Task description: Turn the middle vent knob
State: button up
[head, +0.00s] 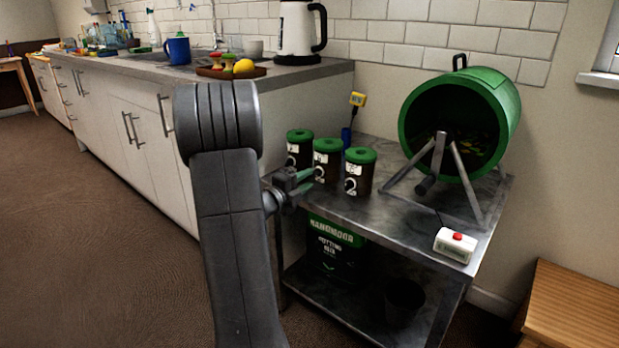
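Three dark canisters with green lids stand in a row on the metal table, each with a white label and a round knob low on its front. The middle canister (328,158) has its vent knob (319,171) facing me. The left canister (299,146) and the right canister (360,168) flank it. My gripper (305,181) is just left of and in front of the middle knob, with two greenish fingertips spread apart. The fingers look open with nothing between them. I cannot tell whether a fingertip touches the knob.
The metal table (405,208) also holds a green drum (505,95) on legs and a white box with a red button (455,244). A kitchen counter (130,66) runs along the left. A wooden stool (575,305) is at lower right.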

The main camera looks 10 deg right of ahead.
aim_at(316, 173)
jog(key=p+v, duration=0.2)
jog(key=v, duration=0.9)
jog(key=shift+s+a, duration=0.1)
jog(key=b+x, duration=0.3)
jog(key=x, duration=1.1)
jog(key=shift+a, duration=0.1)
